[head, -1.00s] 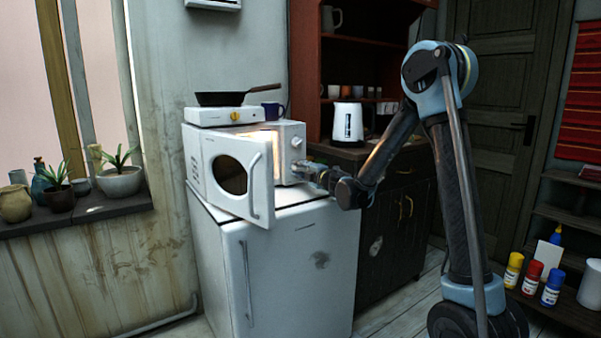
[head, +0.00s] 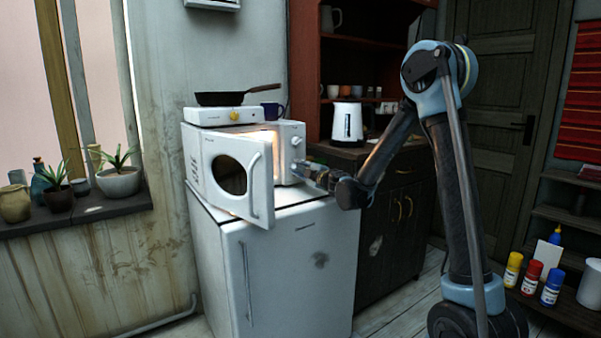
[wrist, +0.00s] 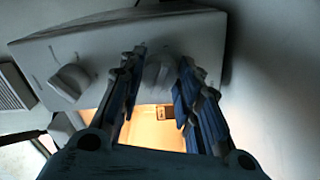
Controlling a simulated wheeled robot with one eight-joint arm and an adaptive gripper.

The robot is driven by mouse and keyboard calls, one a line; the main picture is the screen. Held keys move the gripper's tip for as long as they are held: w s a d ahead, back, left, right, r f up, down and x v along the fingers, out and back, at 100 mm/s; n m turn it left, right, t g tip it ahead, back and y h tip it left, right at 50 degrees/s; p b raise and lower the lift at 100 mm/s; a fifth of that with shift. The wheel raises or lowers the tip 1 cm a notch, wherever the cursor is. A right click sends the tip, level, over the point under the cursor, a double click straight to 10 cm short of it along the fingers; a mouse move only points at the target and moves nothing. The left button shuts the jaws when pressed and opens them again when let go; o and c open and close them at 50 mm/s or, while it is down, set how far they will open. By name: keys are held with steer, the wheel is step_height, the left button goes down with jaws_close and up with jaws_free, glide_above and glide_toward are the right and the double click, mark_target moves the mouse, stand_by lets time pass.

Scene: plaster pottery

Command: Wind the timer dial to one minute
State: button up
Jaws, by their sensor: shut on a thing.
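A white microwave (head: 283,148) stands with its door (head: 252,188) swung open and its lit inside showing. Its front panel has two round dials, one above the other. The upper dial (head: 296,141) is free; it is the left one in the wrist view (wrist: 69,83). My gripper (head: 303,170) is at the lower dial. In the wrist view my blue-padded fingers (wrist: 160,62) stand on either side of that lower dial (wrist: 158,77) and are shut on it. It is taken as the timer dial; its markings cannot be read.
The microwave sits on a white fridge (head: 290,265). A hotplate (head: 225,116) with a frying pan (head: 228,98) and a blue mug (head: 271,110) are on top. A dark counter (head: 345,156) with a white kettle (head: 347,123) stands to the right.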

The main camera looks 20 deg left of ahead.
steer(key=o, duration=1.1)
steer(key=shift+w+f, duration=0.1)
steer(key=v, duration=1.2)
steer(key=shift+w, duration=0.1)
steer(key=shift+d, duration=0.1)
